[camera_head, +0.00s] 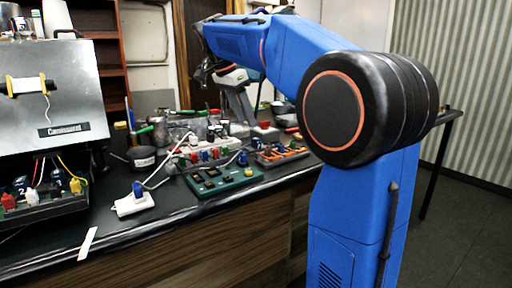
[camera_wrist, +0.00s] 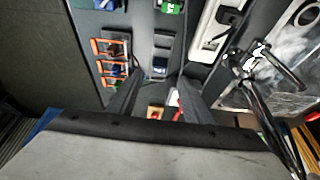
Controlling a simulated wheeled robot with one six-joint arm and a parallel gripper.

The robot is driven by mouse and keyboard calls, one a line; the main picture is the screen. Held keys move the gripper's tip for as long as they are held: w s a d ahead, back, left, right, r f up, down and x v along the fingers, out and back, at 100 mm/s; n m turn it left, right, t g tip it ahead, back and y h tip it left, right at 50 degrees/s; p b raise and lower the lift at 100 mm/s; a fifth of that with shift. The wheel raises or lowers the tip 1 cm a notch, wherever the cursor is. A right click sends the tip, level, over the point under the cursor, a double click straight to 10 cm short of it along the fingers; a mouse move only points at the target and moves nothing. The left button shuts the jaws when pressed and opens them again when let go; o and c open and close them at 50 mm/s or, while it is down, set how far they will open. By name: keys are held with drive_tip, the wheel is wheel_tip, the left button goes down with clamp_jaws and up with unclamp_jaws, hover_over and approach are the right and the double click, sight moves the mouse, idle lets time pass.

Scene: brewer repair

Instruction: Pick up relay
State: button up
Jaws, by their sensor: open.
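No part is clearly marked as the relay. Candidates are small block-like parts: a blue one on a white base (camera_head: 137,190), a blue one (camera_head: 242,159) near the bench middle, and red, blue and yellow ones in the dark box at left.
A green board (camera_head: 222,181) with several small blocks lies near the bench's front edge. An orange-framed tray (camera_head: 282,153) is to its right. A white strip (camera_head: 205,157) with coloured parts lies behind. A metal brewer housing (camera_head: 60,95) stands at left. Tools and a drill crowd the back.

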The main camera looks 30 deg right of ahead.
sight(254, 139)
drive_tip(key=shift+x, duration=4.1)
drive_tip(key=shift+d, duration=0.1)
drive_tip(key=c, duration=1.1)
